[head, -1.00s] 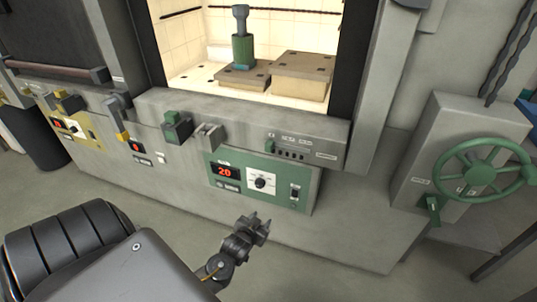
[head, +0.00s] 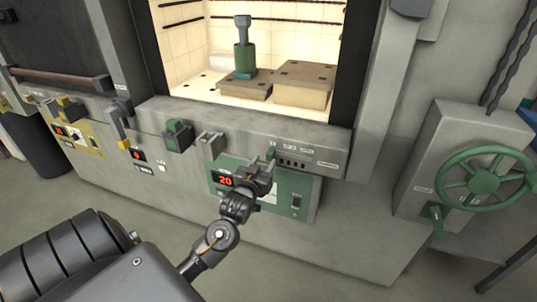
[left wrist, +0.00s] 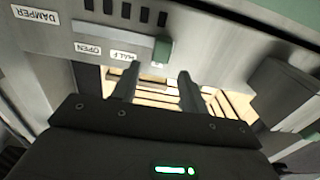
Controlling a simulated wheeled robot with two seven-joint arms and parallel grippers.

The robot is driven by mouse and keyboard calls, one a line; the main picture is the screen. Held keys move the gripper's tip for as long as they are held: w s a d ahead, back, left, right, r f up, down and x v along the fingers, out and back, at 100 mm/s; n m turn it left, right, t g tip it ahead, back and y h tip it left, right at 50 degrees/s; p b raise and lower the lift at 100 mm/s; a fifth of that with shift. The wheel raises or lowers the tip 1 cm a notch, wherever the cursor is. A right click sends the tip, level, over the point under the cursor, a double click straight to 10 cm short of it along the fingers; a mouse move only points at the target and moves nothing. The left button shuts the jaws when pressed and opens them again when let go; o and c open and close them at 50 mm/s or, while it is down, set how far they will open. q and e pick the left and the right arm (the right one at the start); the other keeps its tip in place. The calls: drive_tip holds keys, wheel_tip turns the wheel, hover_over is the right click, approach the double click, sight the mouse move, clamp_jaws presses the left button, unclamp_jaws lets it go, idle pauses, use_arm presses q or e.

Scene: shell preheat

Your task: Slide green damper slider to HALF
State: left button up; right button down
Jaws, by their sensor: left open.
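The green damper slider (head: 271,153) sits at the left end of its slotted scale on the grey ledge below the lit chamber. It also shows in the left wrist view (left wrist: 162,50), to the right of the HALF label (left wrist: 123,56), with the OPEN label (left wrist: 87,48) further left. My left gripper (head: 262,167) is open and empty, just in front of and below the slider. In the left wrist view its two fingers (left wrist: 158,82) point toward the slider, which shows just beyond the gap between them. Contact cannot be told. My right gripper is out of view.
A green control panel (head: 307,190) with a red "20" display lies behind my left gripper. A grey bracket (head: 210,140) and a green block (head: 178,135) project from the ledge to the left. A green handwheel (head: 485,180) stands at the right.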

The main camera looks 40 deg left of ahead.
sight(269, 155)
use_arm(q)
drive_tip(key=x, duration=0.5)
clamp_jaws()
drive_tip(key=shift+s+p, duration=0.1)
drive_tip(key=shift+p, duration=0.2)
